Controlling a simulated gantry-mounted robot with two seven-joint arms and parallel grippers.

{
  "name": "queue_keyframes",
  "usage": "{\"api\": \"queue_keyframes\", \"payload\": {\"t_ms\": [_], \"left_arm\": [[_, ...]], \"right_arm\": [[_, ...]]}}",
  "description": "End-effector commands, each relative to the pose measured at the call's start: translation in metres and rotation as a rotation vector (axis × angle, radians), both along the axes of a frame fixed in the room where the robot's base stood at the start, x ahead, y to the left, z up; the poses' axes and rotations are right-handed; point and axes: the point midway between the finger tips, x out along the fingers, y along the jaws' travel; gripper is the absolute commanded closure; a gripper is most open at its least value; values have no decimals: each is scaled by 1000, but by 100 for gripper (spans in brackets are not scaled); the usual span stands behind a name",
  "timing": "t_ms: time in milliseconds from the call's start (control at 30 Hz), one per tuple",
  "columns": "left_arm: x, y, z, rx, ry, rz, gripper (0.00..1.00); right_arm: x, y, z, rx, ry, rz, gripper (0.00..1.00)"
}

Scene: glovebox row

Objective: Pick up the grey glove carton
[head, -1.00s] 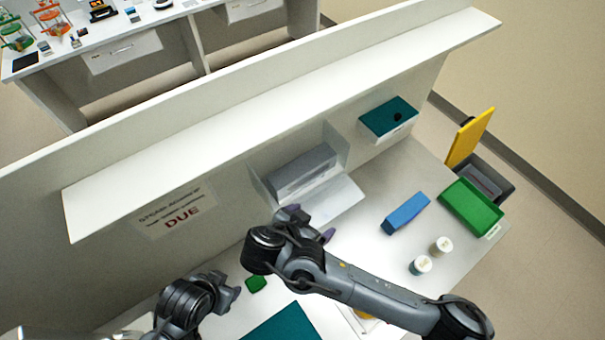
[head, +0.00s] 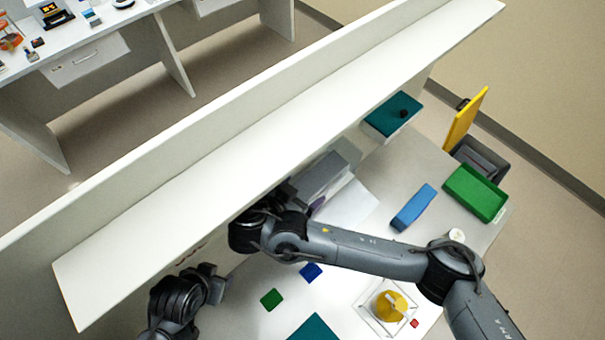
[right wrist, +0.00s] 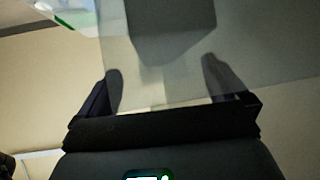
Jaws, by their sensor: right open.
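The grey glove carton (head: 322,178) sits in a pale holder (head: 350,150) against the wall panel, under the long shelf. In the right wrist view a dark grey block (right wrist: 172,28), seemingly the carton, is ahead of the fingers. My right gripper (head: 302,197) is at the carton's near left end, partly hidden by its own arm. In the right wrist view the gripper (right wrist: 163,88) is open, its fingers apart with nothing gripped between them. My left gripper (head: 214,283) is at the lower left, away from the carton; its jaws are unclear.
The white shelf (head: 290,150) overhangs the carton closely. A teal-topped box (head: 392,114) is on the wall beyond it. A clear case with a yellow item (head: 389,306) is in front.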

Motion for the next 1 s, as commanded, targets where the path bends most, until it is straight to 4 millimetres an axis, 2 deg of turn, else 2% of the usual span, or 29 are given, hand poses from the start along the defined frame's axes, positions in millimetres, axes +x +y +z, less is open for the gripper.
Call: {"api": "queue_keyframes", "payload": {"t_ms": [167, 467, 500, 667, 967, 1000], "left_arm": [[0, 1, -6, 3, 1, -2, 48], [-1, -1, -31, -4, 4, 2, 48], [-1, -2, -24, -6, 6, 3, 48], [-1, -3, -17, -12, 4, 6, 48], [-1, -3, -17, -11, 3, 5, 48], [-1, -3, -17, -9, 2, 4, 48]], "right_arm": [[3, -2, -5, 0, 0, -1, 0], [18, -12, -20, 0, 0, -1, 0], [22, -14, -16, -2, 1, -2, 0], [32, -20, -25, -2, 1, -1, 0], [35, -22, -29, -1, 0, 1, 0], [35, -22, -29, -1, 0, 1, 5]]}}
